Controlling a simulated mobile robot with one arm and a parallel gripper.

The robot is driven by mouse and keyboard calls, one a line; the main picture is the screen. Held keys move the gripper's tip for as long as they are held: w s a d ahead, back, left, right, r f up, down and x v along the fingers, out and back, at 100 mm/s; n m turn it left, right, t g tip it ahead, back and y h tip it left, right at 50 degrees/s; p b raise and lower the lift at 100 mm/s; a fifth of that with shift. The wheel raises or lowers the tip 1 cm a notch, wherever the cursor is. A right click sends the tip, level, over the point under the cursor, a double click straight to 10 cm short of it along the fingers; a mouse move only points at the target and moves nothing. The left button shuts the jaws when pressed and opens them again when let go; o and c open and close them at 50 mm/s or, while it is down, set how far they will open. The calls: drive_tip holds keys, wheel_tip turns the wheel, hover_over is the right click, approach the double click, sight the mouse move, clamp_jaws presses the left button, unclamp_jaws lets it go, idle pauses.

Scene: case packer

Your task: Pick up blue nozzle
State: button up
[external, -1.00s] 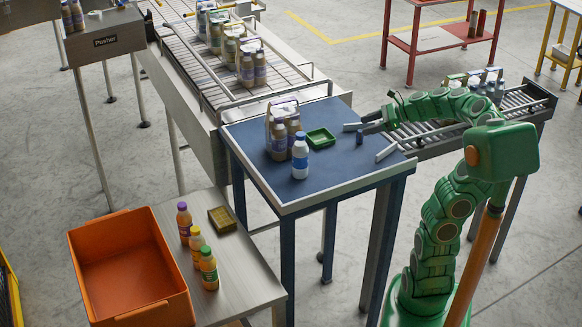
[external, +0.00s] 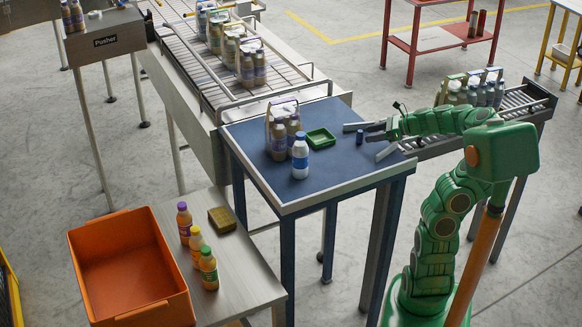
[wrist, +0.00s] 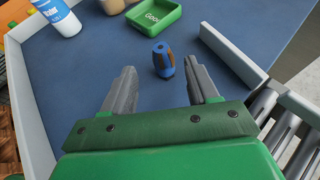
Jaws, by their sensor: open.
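The blue nozzle (wrist: 163,60) stands on the blue table top in the wrist view, a small blue piece with orange-brown marks. It also shows as a small dark piece in the external view (external: 360,136). My gripper (wrist: 164,84) is open and empty, its two grey fingers apart. The nozzle lies just beyond the fingertips, roughly midway between them, and nothing touches it. In the external view my gripper (external: 376,130) hangs near the right side of the blue table (external: 335,165).
A green tray (wrist: 154,14) stands behind the nozzle; a white-and-blue bottle (external: 300,156) and a bottle carrier (external: 282,132) are left of it. Low grey rails (wrist: 233,55) edge the table's right side, with a roller conveyor (external: 525,103) beyond. The table between nozzle and tray is clear.

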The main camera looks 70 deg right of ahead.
sight(362, 135)
drive_tip(key=shift+d+x, duration=0.15)
drive_tip(key=shift+x, duration=1.25)
drive_tip(key=shift+d+x, duration=0.1)
drive_tip(key=shift+x, duration=1.25)
drive_tip(key=c, duration=1.1)
